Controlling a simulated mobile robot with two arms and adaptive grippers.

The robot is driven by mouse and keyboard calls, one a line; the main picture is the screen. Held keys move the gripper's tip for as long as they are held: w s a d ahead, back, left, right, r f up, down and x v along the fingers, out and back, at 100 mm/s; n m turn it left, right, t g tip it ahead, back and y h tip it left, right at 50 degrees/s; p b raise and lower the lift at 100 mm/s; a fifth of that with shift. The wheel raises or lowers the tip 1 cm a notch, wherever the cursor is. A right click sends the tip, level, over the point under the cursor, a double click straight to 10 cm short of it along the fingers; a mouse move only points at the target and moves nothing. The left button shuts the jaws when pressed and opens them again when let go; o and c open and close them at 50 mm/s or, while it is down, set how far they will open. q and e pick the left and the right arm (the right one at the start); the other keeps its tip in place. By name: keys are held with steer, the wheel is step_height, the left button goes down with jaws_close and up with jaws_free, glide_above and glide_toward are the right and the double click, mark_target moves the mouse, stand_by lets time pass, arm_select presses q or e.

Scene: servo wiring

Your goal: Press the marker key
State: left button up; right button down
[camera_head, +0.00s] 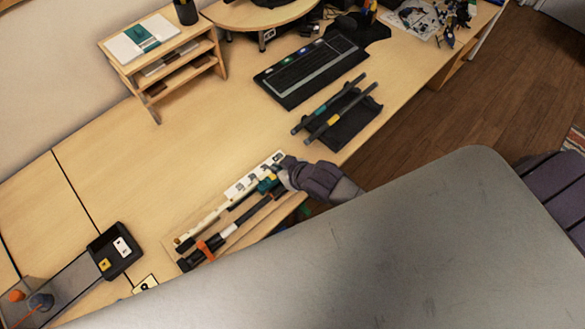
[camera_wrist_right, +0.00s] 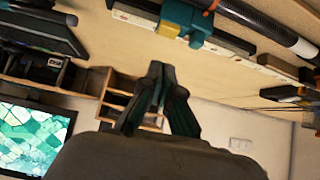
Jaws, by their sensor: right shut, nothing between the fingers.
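My right gripper (camera_head: 281,180) is shut and empty, just off the right end of a white strip (camera_head: 238,189) with dark markings near the table's front edge. A teal and yellow block (camera_head: 268,184) is right by its fingertips; I cannot tell if they touch. In the right wrist view the closed fingers (camera_wrist_right: 158,72) point towards the table, with the teal and yellow block (camera_wrist_right: 185,20) beyond them. A black box (camera_head: 117,262) with a white key (camera_head: 122,247) and a yellow key (camera_head: 104,264) stands at the lower left. I cannot tell which key is the marker key.
Dark rods with an orange clip (camera_head: 206,250) lie along the front edge. A black tray (camera_head: 358,118) with two rods, a keyboard (camera_head: 308,67) and a wooden shelf (camera_head: 150,85) stand farther back. The middle of the table is clear.

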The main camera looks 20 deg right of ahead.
steer(key=b+v, duration=0.1)
steer(key=v, duration=0.7)
steer(key=shift+s+r, duration=0.2)
steer(key=shift+s, duration=0.05)
steer(key=shift+w+d, duration=0.1)
stand_by(0.3)
